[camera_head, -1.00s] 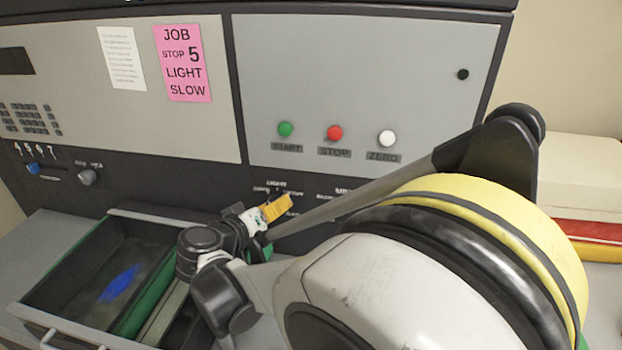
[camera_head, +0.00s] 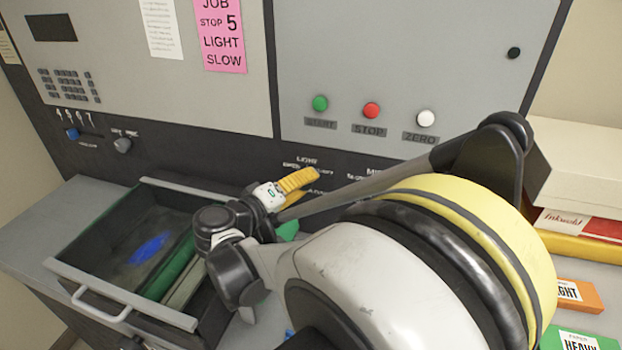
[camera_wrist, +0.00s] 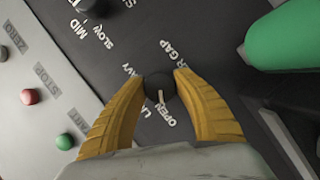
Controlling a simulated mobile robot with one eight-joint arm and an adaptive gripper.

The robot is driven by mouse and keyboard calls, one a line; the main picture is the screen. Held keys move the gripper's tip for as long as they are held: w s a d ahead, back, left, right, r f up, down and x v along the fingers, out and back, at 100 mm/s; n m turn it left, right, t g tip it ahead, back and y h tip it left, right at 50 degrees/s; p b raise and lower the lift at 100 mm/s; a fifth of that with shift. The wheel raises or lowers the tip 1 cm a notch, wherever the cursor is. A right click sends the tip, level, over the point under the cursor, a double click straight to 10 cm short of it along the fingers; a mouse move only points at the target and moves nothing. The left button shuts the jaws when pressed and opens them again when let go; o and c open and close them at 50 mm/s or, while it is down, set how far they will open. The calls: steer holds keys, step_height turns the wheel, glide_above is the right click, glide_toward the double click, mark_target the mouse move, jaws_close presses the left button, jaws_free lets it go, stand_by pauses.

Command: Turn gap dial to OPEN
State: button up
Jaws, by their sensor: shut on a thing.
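In the wrist view, the yellow ribbed fingers of my gripper (camera_wrist: 160,92) are shut on a small dark round dial (camera_wrist: 158,82), one finger on each side. A short pale pointer mark on the dial points down in the picture, toward the printed OPEN label (camera_wrist: 168,111). I cannot tell whether it lines up exactly with that label. A partly covered label ending in GAP (camera_wrist: 179,54) is above right of the dial. In the head view, my gripper (camera_head: 300,182) is at the lower dark panel strip, and the dial is hidden behind it.
START (camera_head: 320,103), STOP (camera_head: 372,110) and ZERO (camera_head: 425,118) buttons sit above the strip. Another dark knob (camera_wrist: 87,7) is at the wrist view's top. A green cylinder (camera_wrist: 289,36) is near the gripper. An open drawer (camera_head: 130,293) juts out lower left.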

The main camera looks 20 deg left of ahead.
steer(key=o, duration=1.2)
steer(key=shift+w, duration=0.15)
steer(key=shift+c, duration=0.2)
steer(key=v, duration=1.2)
steer(key=shift+d, duration=0.1)
